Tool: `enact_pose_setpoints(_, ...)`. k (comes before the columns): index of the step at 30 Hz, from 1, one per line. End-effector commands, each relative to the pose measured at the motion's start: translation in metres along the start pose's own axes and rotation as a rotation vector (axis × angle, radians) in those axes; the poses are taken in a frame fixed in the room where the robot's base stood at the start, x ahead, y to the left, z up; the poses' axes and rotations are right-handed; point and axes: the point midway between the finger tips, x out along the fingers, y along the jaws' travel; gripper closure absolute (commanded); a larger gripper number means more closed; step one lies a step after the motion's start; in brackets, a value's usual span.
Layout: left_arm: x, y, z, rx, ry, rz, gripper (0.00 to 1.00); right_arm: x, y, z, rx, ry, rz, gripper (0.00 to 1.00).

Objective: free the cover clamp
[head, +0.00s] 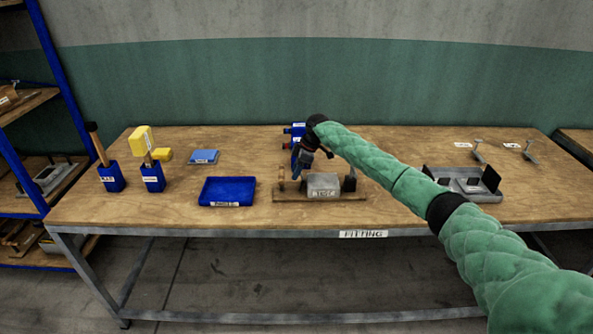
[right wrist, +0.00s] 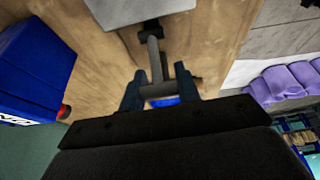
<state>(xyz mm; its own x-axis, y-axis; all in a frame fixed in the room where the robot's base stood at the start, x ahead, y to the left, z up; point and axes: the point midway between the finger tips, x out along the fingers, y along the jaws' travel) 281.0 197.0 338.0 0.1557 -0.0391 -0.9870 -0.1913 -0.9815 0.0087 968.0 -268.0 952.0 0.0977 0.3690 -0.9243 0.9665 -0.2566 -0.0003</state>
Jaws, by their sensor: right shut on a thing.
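A grey block-shaped fixture with a white label (head: 323,185) sits on a wooden base (head: 320,198) at the middle of the bench. My right gripper (head: 297,168) reaches down at the fixture's left end. In the right wrist view its two blue-grey fingers (right wrist: 160,93) are shut on a grey crossbar handle (right wrist: 158,90) at the end of a rod. The rod (right wrist: 154,57) runs up to a black collar near the grey block (right wrist: 140,10). The gripper and arm hide part of the fixture in the head view. My left gripper is not in view.
A blue box with a red knob (right wrist: 38,70) stands close to the gripper. A blue tray (head: 227,191), blue tool holders (head: 111,178) and a flat blue item (head: 203,157) lie left. A grey metal tray (head: 480,195) stands right. The bench front edge is clear.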

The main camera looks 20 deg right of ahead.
Motion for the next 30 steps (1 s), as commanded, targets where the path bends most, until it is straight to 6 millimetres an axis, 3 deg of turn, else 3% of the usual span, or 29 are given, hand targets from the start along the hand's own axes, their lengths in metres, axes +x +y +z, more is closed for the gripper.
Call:
enact_pose_setpoints(8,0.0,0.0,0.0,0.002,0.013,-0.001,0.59,0.007,0.0,-0.007,-0.002,-0.143,-0.002,1.0)
enact_pose_setpoints(15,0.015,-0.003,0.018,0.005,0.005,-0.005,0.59,0.014,0.0,-0.009,0.0,-0.286,-0.001,1.0)
enact_pose_setpoints(26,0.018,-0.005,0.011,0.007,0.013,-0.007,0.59,0.016,0.0,-0.009,0.0,-0.306,-0.001,1.0)
enact_pose_setpoints(27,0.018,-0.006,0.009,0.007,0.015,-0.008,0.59,0.016,0.0,-0.009,0.0,-0.306,-0.001,0.62)
enact_pose_setpoints(30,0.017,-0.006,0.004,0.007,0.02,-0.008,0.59,0.015,0.0,-0.009,0.0,-0.306,-0.001,0.45)
